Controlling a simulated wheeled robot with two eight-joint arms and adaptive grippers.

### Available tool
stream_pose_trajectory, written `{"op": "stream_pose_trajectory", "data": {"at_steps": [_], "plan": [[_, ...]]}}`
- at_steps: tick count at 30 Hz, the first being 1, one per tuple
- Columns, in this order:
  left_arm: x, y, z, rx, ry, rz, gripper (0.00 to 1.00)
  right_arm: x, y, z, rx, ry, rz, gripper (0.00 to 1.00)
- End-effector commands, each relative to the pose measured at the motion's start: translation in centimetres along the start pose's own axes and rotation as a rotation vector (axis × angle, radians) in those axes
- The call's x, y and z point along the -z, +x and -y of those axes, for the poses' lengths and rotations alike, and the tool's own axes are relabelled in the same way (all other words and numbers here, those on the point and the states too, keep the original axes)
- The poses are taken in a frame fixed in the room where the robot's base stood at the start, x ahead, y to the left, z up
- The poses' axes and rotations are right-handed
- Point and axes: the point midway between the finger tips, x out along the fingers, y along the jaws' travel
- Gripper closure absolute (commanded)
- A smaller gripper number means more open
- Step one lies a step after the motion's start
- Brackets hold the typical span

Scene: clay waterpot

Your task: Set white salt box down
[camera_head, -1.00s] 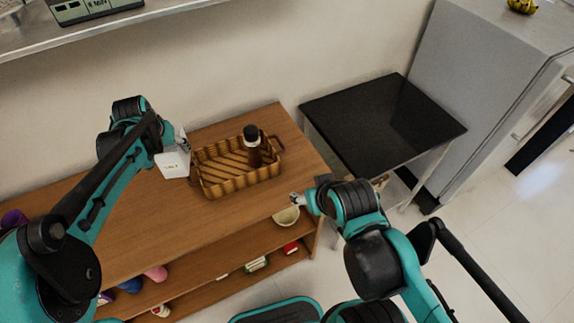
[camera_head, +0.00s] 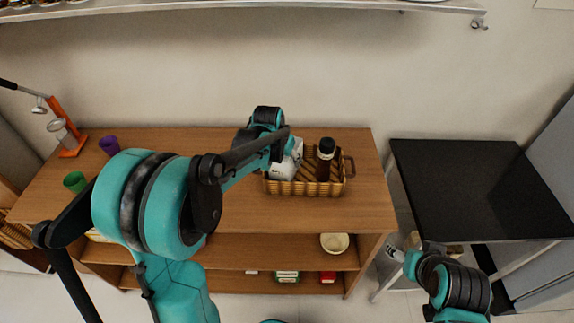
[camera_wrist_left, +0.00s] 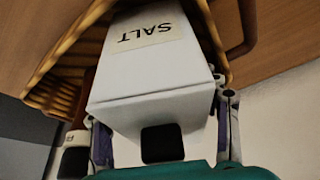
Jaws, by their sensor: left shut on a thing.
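The white salt box (camera_head: 284,169) is at the left end of the wicker basket (camera_head: 312,188) in the head view, partly hidden by my left arm. In the left wrist view the white salt box (camera_wrist_left: 150,75), labelled SALT, is between the fingers of my left gripper (camera_wrist_left: 165,125), which is shut on it. The basket (camera_wrist_left: 72,62) lies behind the box there. Whether the box touches the basket floor cannot be told. My right gripper (camera_head: 395,254) is low at the right, apart from the box; its fingers are too small to read.
A dark bottle (camera_head: 325,160) stands in the basket's right part. The basket is on a wooden shelf table (camera_head: 340,212). Purple (camera_head: 109,145) and green (camera_head: 75,181) cups stand at the left. A black-topped table (camera_head: 470,185) stands right. A bowl (camera_head: 335,243) is on the lower shelf.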

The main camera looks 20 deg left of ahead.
Motion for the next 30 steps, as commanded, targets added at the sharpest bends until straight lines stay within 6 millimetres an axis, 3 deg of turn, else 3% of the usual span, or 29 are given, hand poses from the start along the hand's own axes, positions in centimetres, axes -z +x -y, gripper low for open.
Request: {"op": "stream_pose_trajectory", "data": {"at_steps": [3, 14, 15, 17, 26, 30], "plan": [[-0.7, 1.8, 0.0, 0.0, 0.0, -0.001, 0.8, -0.6, 0.8, 0.0, 0.0, 0.0, 0.0, 0.37], [-0.9, 2.1, 0.0, 0.0, 0.0, 0.0, 0.8, -0.6, 0.9, 0.0, 0.0, 0.0, 0.0, 0.37], [-0.9, 2.2, 0.0, 0.0, 0.0, 0.0, 0.36, -0.7, 0.9, 0.0, 0.0, 0.0, 0.0, 0.37], [-0.9, 2.1, 0.0, 0.0, 0.0, 0.0, 0.2, -0.6, 0.9, 0.0, 0.0, 0.0, 0.0, 0.37], [-0.8, 2.1, 0.0, 0.0, 0.0, 0.0, 0.18, -0.6, 0.8, 0.0, 0.0, 0.0, 0.0, 0.37], [-0.7, 1.2, 0.0, 0.0, 0.0, 0.0, 0.18, -0.3, 0.4, 0.0, 0.0, 0.0, 0.0, 0.37]]}}
